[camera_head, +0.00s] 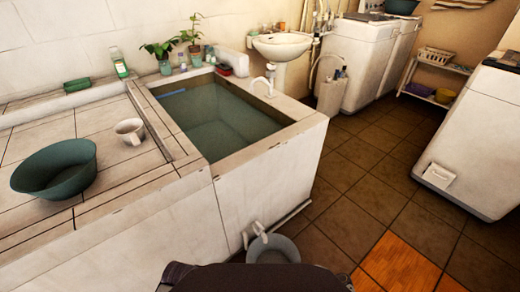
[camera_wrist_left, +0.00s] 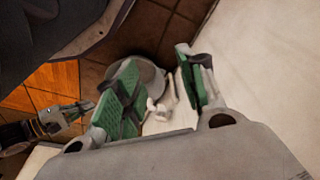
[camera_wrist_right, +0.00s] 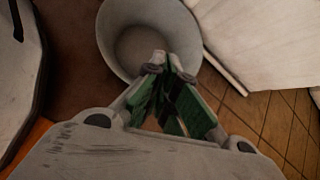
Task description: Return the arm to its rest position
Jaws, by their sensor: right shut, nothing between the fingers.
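My left gripper (camera_wrist_left: 158,82) shows in the left wrist view with its two green-padded fingers apart and nothing between them. Its fingers point down past a white wall, with the grey bucket seen beyond them. My right gripper (camera_wrist_right: 165,70) shows in the right wrist view with its fingertips together and empty. It is seen over the near rim of a grey bucket (camera_wrist_right: 122,25) on the floor.
A water-filled basin (camera_head: 290,128) and tiled counter stand at left, with a green bowl (camera_head: 55,168) and white mug (camera_head: 129,131) on the counter. Tiled floor is clear at right, before a white machine (camera_head: 480,140).

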